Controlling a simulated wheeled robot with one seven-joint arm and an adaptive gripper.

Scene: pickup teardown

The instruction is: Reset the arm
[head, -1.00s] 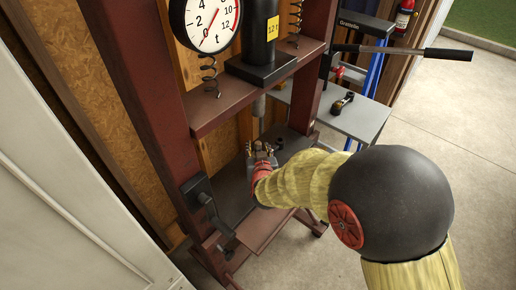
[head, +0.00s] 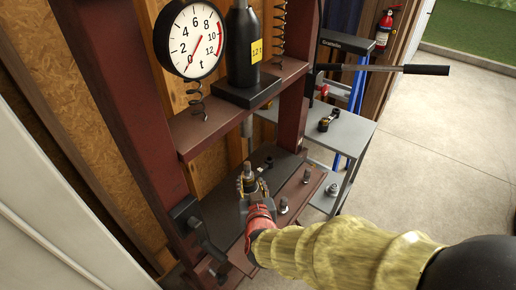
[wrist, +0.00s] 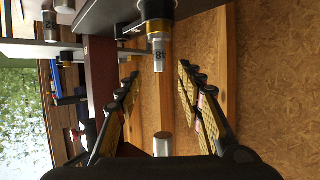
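My gripper (head: 250,186) is over the bed of the red press, below the press ram (head: 247,126). In the wrist view my gripper (wrist: 160,82) is open, with its two fingers spread apart and nothing clasped. A dark and gold socket marked 48 (wrist: 159,55) shows upside down beyond the fingertips, in line with the gap. It also shows in the head view (head: 247,181), close to the fingers. The ram's round end (wrist: 162,144) shows low in the wrist view. My yellow-sleeved forearm reaches in from the lower right of the head view.
The press frame (head: 148,115) has a post on each side and a gauge (head: 190,40) above. A grey cart (head: 348,132) stands behind to the right. The concrete floor (head: 440,150) at right is clear.

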